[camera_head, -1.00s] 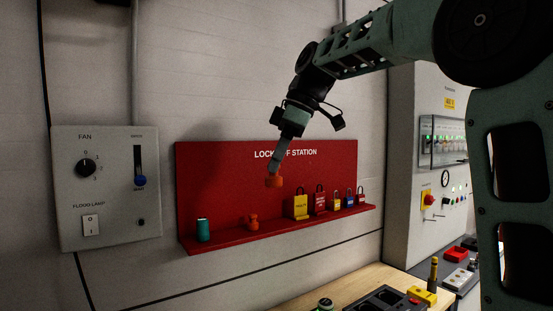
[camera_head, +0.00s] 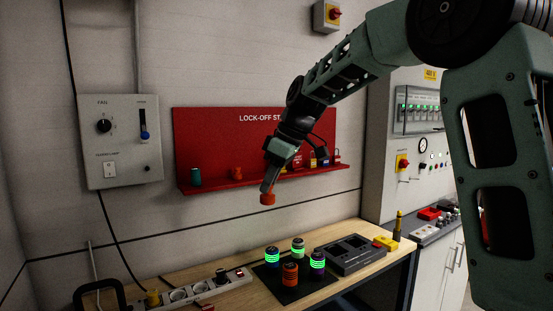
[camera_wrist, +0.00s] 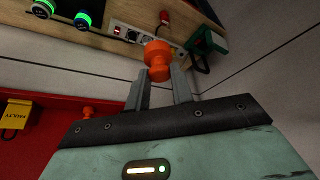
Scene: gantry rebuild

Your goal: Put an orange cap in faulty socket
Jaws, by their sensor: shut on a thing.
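My gripper (camera_head: 266,190) is shut on an orange cap (camera_head: 268,198) and holds it in the air before the red lock-off board, just below the shelf's level. In the wrist view the cap (camera_wrist: 158,58) sits between the fingertips (camera_wrist: 160,76), its wide end facing away. A power strip (camera_head: 200,291) with several sockets lies on the bench below, apart from the cap; it also shows in the wrist view (camera_wrist: 124,33). I cannot tell which socket is faulty. A second orange cap (camera_head: 237,174) stands on the shelf.
A grey tray (camera_head: 350,256) lies beyond. A black handle (camera_head: 98,293) stands at the bench's left. The red shelf (camera_head: 215,187) holds a green item and padlocks.

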